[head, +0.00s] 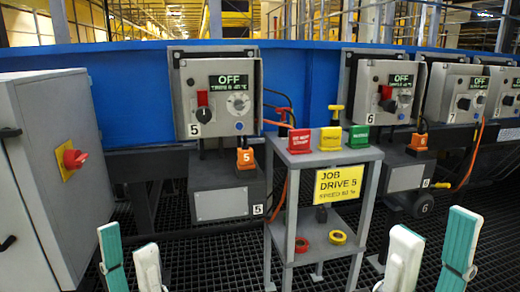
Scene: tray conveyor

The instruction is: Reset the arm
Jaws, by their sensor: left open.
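My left gripper (129,245) is at the lower left of the head view, with one teal and one white finger apart and nothing between them. My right gripper (435,230) is at the lower right, its white and teal fingers also apart and empty. Both point up into the view, in front of the dark grated floor. Neither appears to touch anything. The rest of both arms is out of view.
A grey cabinet (45,190) with a red rotary switch (75,158) stands at the left. A small shelf stand (326,156) with a yellow job card (338,190) stands in the middle. Control boxes, including box 5 (217,120), line the blue conveyor wall (120,95).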

